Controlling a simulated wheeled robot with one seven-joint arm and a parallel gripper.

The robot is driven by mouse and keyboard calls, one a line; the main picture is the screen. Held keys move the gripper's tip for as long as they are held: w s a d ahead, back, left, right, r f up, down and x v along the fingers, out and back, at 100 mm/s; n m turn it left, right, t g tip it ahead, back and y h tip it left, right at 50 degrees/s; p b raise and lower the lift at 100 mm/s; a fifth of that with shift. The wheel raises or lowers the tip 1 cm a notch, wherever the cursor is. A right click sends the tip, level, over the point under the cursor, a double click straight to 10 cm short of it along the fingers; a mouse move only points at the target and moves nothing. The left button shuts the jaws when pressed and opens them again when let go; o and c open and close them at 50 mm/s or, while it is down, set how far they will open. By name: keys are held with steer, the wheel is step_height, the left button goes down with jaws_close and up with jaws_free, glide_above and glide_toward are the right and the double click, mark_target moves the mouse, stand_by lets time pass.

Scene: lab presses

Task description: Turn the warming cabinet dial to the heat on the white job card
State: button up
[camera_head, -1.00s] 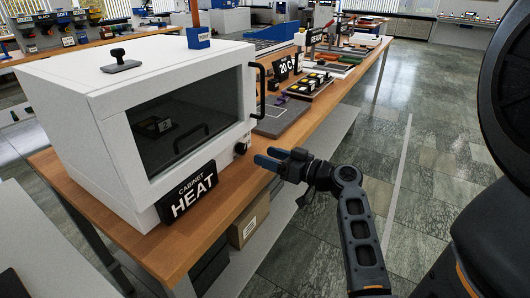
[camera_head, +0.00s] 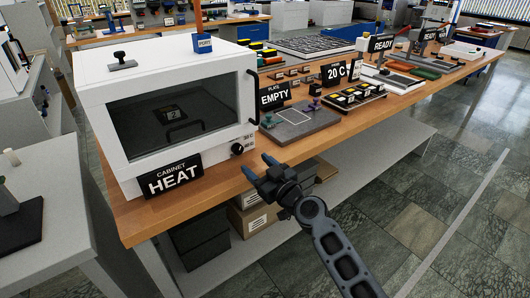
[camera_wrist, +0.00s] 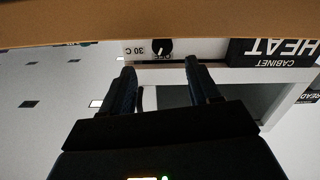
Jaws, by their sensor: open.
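The white warming cabinet (camera_head: 183,48) stands on the wooden bench, its dark glass door closed, with a "CABINET HEAT" sign (camera_head: 174,176) leaning at its front. Its black dial (camera_head: 237,149) is at the lower right of the front. In the wrist view, upside down, the dial (camera_wrist: 160,45) has a white pointer mark, with "OFF" and "30 C" printed beside it. The mark seems to lie toward "OFF". My gripper (camera_head: 258,165) is open and empty, in front of the dial and apart from it. In the wrist view its fingers (camera_wrist: 160,69) straddle the dial's line. I cannot make out a white job card.
A black door handle (camera_head: 254,97) juts out above the dial. Boxes sit on the lower shelf. The floor at right is clear.

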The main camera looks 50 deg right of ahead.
mark_target(239, 150)
steer(key=shift+p+x, duration=0.5)
steer(key=shift+x, duration=3.2)
steer(key=shift+a, duration=0.2)
steer(key=shift+c, duration=0.3)
steer(key=c, duration=1)
steer(key=shift+m+b, duration=0.7)
steer(key=shift+m, duration=1.6)
